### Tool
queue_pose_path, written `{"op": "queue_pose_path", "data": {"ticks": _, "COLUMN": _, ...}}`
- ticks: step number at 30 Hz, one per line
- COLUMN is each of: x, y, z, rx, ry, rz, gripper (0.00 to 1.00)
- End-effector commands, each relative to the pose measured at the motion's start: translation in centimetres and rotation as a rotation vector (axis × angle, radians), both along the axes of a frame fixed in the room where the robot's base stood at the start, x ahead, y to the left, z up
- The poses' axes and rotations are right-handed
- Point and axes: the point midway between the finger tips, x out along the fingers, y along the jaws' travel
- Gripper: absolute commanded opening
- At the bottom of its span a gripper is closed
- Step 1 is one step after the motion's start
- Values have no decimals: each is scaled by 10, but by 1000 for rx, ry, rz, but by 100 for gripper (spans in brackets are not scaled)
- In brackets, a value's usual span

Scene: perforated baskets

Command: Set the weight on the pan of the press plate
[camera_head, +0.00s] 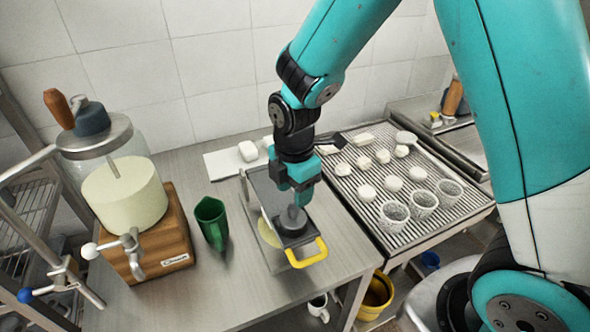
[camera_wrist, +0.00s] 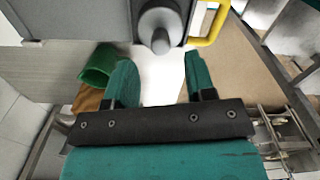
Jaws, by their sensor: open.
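A dark grey weight (camera_head: 293,219) with a rounded knob sits upright on the dark flat pan (camera_head: 289,240) of the hinged metal press plate (camera_head: 264,192), which has a yellow handle (camera_head: 311,256). In the wrist view the weight's knob (camera_wrist: 158,28) shows beyond my fingertips, with a gap between. My gripper (camera_head: 294,193) is open and empty, just above and behind the weight in the head view. In the wrist view my gripper's green fingers (camera_wrist: 157,75) stand apart with nothing between them. The underside of the weight is hidden.
A ribbed drain tray (camera_head: 440,228) with white pieces and perforated baskets lies right.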

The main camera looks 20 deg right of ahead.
Motion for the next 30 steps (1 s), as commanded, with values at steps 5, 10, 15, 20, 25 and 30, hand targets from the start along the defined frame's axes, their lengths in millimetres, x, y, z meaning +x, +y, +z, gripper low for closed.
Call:
{"op": "queue_pose_path", "data": {"ticks": 5, "x": 1, "y": 0, "z": 37, "rx": 2, "ry": -8, "rz": 0, "gripper": 50}}
{"op": "queue_pose_path", "data": {"ticks": 10, "x": 1, "y": 0, "z": 62, "rx": 1, "ry": -3, "rz": 0, "gripper": 50}}
{"op": "queue_pose_path", "data": {"ticks": 15, "x": -8, "y": 2, "z": 78, "rx": 20, "ry": -4, "rz": -61, "gripper": 50}}
{"op": "queue_pose_path", "data": {"ticks": 20, "x": -49, "y": 15, "z": 106, "rx": 113, "ry": 2, "rz": -344, "gripper": 50}}
{"op": "queue_pose_path", "data": {"ticks": 25, "x": -113, "y": 31, "z": 132, "rx": 233, "ry": 72, "rz": -750, "gripper": 50}}
{"op": "queue_pose_path", "data": {"ticks": 30, "x": -163, "y": 41, "z": 145, "rx": 300, "ry": 166, "rz": -1054, "gripper": 50}}
